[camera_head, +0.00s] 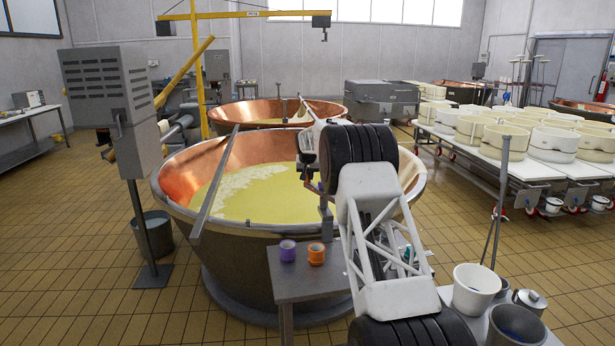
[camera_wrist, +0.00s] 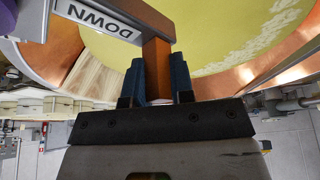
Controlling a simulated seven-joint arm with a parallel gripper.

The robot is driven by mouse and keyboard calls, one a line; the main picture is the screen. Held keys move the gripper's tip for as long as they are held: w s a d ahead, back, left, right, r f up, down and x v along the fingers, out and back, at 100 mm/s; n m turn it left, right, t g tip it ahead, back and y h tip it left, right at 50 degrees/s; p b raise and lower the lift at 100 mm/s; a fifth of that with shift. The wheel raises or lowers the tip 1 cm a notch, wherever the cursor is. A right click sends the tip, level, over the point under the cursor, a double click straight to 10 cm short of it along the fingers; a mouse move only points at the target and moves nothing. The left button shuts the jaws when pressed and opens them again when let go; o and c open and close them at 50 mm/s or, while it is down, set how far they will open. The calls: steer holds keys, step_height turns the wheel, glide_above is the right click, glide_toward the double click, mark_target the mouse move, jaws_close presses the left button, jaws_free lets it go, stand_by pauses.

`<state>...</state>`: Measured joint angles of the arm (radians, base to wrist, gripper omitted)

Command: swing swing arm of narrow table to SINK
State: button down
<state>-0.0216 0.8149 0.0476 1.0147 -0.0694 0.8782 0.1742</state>
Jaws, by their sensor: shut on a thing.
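The narrow table (camera_head: 310,287) is the small grey table in front of the large copper vat (camera_head: 270,270). In the wrist view, the swing arm (camera_wrist: 84,15) is a grey bar with a plate reading "DOWN", upside down there. A brown-orange upright piece (camera_wrist: 157,60) joins its end. My gripper (camera_wrist: 158,84) is shut on this piece, with one blue finger on each side. In the head view, my own arm largely hides the gripper and the grip. No SINK label can be read in either view.
A purple cup (camera_head: 288,250) and an orange cup (camera_head: 316,254) stand on the narrow table. The vat holds yellow liquid (camera_head: 262,190), with a long grey beam (camera_head: 214,185) across its left side.

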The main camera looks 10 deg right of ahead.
steer(key=c, duration=1)
jaws_free()
steer(key=shift+d, duration=0.1)
steer(key=shift+r, duration=0.2)
steer(key=shift+v, duration=3.75)
steer(key=shift+s, duration=0.1)
